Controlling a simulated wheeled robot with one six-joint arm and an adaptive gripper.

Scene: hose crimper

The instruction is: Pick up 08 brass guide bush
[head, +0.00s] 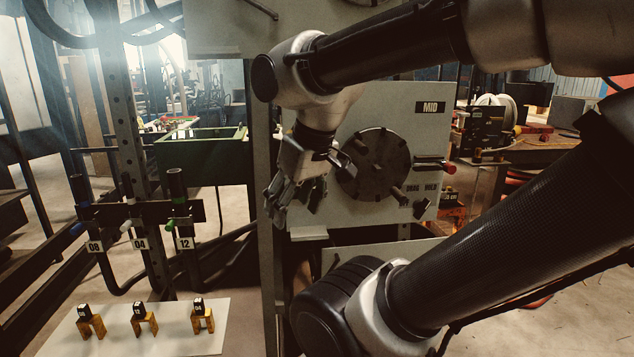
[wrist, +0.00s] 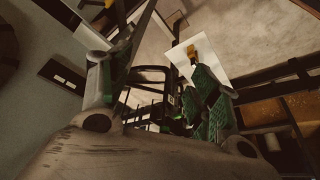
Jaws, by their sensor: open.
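Three brass guide bushes, a left one (head: 91,326), a middle one (head: 144,323) and a right one (head: 203,321), stand apart on a white plate (head: 180,345) at the lower left of the head view. My gripper (head: 285,205) is open and empty, well above and to the right of the plate. In the wrist view, one brass piece (wrist: 192,51) shows on the white plate (wrist: 206,58) beyond the green-padded fingers; the other bushes are hidden.
A rack (head: 150,212) behind the plate holds hoses labelled 08, 04 and 12. A grey panel (head: 390,110) with a round black dial plate (head: 374,165) stands behind my gripper. An upright post (head: 263,260) stands between plate and panel. A green bin (head: 200,155) is behind.

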